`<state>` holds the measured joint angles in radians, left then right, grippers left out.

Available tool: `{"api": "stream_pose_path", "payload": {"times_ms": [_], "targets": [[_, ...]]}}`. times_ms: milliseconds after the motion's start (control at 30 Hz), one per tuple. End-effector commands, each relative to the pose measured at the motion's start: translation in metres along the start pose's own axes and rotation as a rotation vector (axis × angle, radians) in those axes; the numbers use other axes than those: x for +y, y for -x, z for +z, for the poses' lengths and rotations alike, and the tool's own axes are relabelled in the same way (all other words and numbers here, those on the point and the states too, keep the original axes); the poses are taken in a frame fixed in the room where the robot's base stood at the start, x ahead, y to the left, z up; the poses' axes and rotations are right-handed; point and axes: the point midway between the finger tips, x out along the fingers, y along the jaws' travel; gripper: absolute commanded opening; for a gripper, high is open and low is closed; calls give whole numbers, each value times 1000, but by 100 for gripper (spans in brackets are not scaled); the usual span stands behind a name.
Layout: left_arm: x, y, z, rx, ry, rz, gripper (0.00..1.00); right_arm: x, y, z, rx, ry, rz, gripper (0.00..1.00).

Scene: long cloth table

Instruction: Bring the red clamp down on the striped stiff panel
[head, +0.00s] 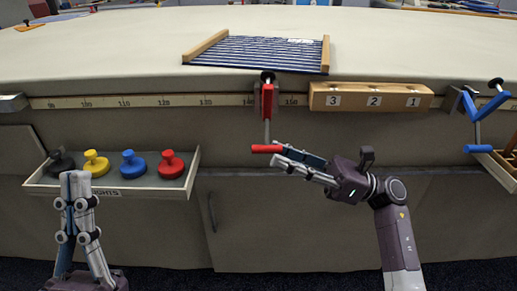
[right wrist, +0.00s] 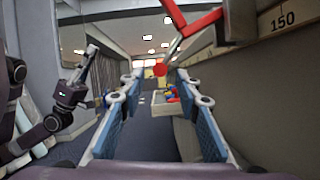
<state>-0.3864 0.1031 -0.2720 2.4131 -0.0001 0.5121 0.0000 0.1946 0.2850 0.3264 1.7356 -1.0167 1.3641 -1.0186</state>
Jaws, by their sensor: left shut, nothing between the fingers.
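The striped panel (head: 262,50), dark blue and white with wooden bars at two sides, lies on the cloth table near its front edge. The red clamp (head: 267,101) sits on that edge at the panel's front, its crank hanging down to a red handle (head: 267,149). My right gripper (head: 281,160) is just below and beside the handle. In the right wrist view its fingers (right wrist: 158,95) are apart, with the handle's round red end (right wrist: 159,70) ahead between them; contact cannot be told. My left gripper (head: 74,178) is shut and empty, pointing up before the weights tray.
A tray (head: 115,191) with black, yellow, blue and red weights hangs at the left. A wooden block (head: 371,97) numbered 3, 2, 1 and a blue clamp (head: 484,110) are on the table front at the right. A measuring strip (head: 190,100) runs along the edge.

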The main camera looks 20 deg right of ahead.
Motion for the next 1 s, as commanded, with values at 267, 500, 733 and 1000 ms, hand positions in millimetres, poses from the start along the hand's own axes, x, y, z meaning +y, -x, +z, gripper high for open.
{"api": "stream_pose_path", "payload": {"times_ms": [267, 500, 733, 1000], "targets": [[1, 1, -7, 35, 2, 1, 0, 1, -39, 0, -3, -2, 2, 31], [1, 1, -10, 43, 2, 1, 0, 1, -46, 0, -2, -3, 1, 31], [1, 1, -10, 43, 2, 1, 0, 1, -46, 0, -2, -3, 1, 20], [1, 1, -9, 43, 3, 1, 0, 1, -46, 0, -2, -3, 1, 0]]}}
